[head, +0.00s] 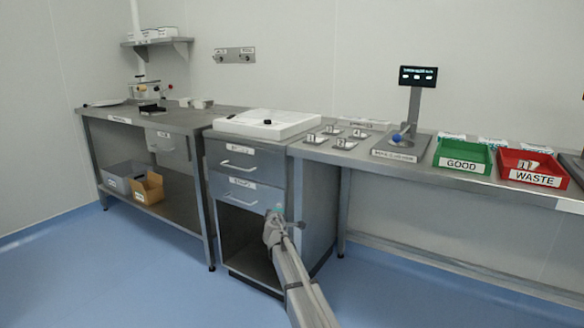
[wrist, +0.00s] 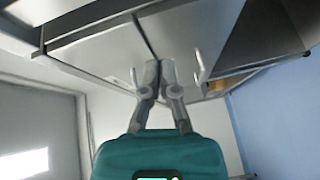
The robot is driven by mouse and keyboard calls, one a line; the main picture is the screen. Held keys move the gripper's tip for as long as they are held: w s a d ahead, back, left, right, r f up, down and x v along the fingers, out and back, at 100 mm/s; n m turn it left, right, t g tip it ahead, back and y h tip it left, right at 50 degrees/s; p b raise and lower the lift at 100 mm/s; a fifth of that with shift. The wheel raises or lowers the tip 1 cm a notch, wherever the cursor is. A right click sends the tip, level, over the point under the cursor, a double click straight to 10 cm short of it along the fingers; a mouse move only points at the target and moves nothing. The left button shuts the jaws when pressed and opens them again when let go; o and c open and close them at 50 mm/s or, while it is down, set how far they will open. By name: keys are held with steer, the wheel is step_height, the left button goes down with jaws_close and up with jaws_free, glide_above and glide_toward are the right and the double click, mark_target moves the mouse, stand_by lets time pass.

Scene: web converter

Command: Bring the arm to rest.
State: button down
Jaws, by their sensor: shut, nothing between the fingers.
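My arm reaches up from the bottom of the head view, and my gripper (head: 274,218) is in front of the right part of the drawer cabinet (head: 312,200). In the wrist view the two grey fingers of my gripper (wrist: 158,72) are together, with nothing between them. Whether the fingertips touch the cabinet front cannot be told. The upper drawer (head: 265,162) and lower drawer (head: 255,198) look closed.
A white tray (head: 262,122) lies on the cabinet. A bench (head: 165,122) stands left, with bins on its lower shelf. The right counter (head: 330,156) carries a scale (head: 400,147), green GOOD bin (head: 461,165) and red WASTE bin (head: 534,176). Blue floor (head: 150,270) is clear at left.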

steer(key=s+d+f+m+g+h, duration=0.3)
steer(key=s+d+f+m+g, duration=0.15)
steer(key=s+d, duration=0.6)
steer(key=s+d+f+m+g+h, duration=0.2)
steer(key=s+d+f+m+g, duration=0.3)
steer(key=s+d, duration=0.5)
steer(key=s+d+f+m+g+y+p, duration=0.1)
steer(key=s+f+m+g+y, duration=0.15)
steer(key=s, duration=0.65)
steer(key=s+d+f+m+g+y+p, duration=0.1)
steer(key=s+g, duration=0.2)
steer(key=s, duration=0.6)
steer(key=s+d+f+m+g+y+p, duration=0.1)
steer(key=s+f+m+g+y, duration=0.1)
steer(key=s, duration=0.6)
step_height(320, 180, up, 38)
steer(key=p, duration=3.7)
steer(key=shift+a+f, duration=0.2)
steer(key=shift+d, duration=0.15)
